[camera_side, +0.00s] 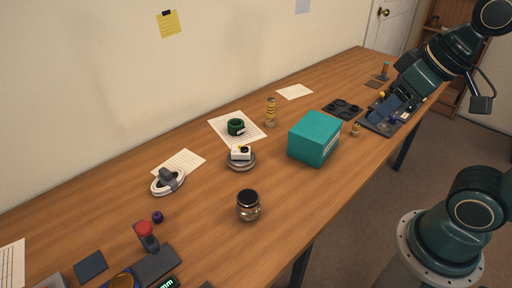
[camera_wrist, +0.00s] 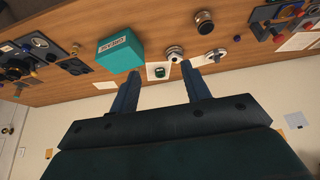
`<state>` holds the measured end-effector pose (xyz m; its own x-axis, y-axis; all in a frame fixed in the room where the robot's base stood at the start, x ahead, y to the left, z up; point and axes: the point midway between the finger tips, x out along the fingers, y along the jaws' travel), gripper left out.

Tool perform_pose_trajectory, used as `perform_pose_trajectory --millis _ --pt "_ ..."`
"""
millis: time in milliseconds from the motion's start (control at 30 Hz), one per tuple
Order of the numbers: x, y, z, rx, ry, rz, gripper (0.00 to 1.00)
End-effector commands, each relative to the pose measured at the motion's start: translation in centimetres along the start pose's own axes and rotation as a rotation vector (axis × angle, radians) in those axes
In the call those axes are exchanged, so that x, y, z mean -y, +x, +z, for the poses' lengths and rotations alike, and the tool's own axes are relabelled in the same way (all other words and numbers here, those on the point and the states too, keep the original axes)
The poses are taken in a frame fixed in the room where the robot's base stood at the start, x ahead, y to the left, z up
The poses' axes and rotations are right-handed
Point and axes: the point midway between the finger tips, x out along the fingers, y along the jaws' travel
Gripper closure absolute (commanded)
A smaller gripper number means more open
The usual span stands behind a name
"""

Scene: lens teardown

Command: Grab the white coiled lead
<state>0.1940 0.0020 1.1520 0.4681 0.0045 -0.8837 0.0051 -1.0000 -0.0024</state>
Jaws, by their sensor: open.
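The white coiled lead (camera_side: 167,183) lies on the wooden table left of centre in the side view, a white loop with a dark grey piece across it. It overlaps the edge of a sheet of paper. In the wrist view the lead (camera_wrist: 216,56) is small and lies beyond and right of the fingers. My gripper (camera_side: 378,114) is at the far right end of the table in the side view, well away from the lead. In the wrist view my gripper (camera_wrist: 161,68) has its two dark fingers spread, with nothing held between them.
A teal box (camera_side: 314,138) stands between my gripper and the lead. A red-topped device (camera_side: 146,236) is near the lead.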

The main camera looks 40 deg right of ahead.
Motion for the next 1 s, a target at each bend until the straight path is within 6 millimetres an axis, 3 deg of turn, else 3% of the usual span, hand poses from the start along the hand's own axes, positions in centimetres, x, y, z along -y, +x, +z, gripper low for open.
perform_pose_trajectory --millis 467,767,1000 --pt "2.6 2.5 -10.3 0.028 -0.025 -0.024 0.53" --pt "5.6 6.3 -16.6 0.045 -0.043 -0.036 0.53" --pt "8.7 10.5 -20.9 0.057 -0.058 -0.043 0.53"
